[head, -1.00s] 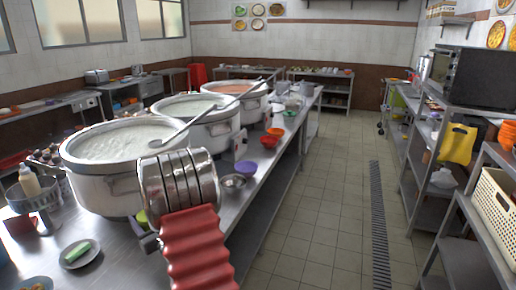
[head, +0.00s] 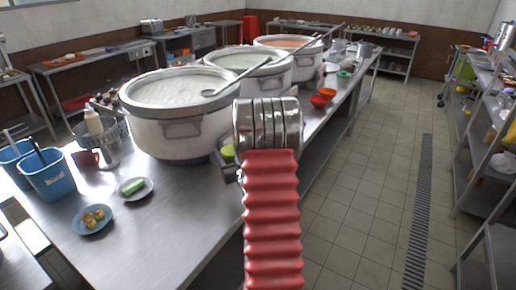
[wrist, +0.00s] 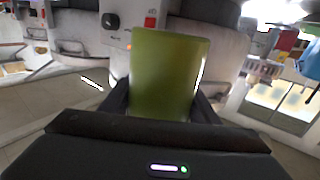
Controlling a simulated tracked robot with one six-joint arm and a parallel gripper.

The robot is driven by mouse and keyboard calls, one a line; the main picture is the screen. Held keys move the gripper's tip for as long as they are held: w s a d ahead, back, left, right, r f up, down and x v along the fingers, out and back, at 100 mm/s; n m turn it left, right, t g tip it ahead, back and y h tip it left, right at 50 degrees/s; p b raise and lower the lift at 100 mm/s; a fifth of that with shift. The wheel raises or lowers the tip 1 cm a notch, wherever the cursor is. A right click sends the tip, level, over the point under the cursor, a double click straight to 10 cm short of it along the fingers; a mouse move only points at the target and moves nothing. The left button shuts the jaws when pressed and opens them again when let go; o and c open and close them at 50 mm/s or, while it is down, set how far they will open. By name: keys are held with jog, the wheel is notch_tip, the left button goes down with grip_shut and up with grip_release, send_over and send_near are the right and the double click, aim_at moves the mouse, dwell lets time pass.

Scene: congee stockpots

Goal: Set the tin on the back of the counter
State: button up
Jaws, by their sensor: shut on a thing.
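The tin (wrist: 168,75) is yellow-green and fills the middle of the wrist view. My gripper (wrist: 160,104) is shut on it, with a dark finger on either side. In the head view only a small green part of the tin (head: 228,153) shows beside my red, ribbed arm, which hides most of the gripper. The tin is in front of the nearest stockpot, by the right side of the steel counter (head: 165,225). Whether it touches the counter cannot be told.
Three large stockpots, the nearest white and steel (head: 180,125), stand in a row along the counter. Blue buckets (head: 50,178), a plate with a green block (head: 120,194) and a blue food plate (head: 80,226) are at left. Red bowls (head: 318,101) stand farther back. Tiled floor (head: 370,190) is clear at right.

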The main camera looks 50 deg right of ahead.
jog(key=shift+f, duration=2.75)
jog(key=shift+f, duration=2.05)
jog(key=shift+f, duration=0.1)
jog(key=o, duration=1.3)
jog(key=v, duration=1.2)
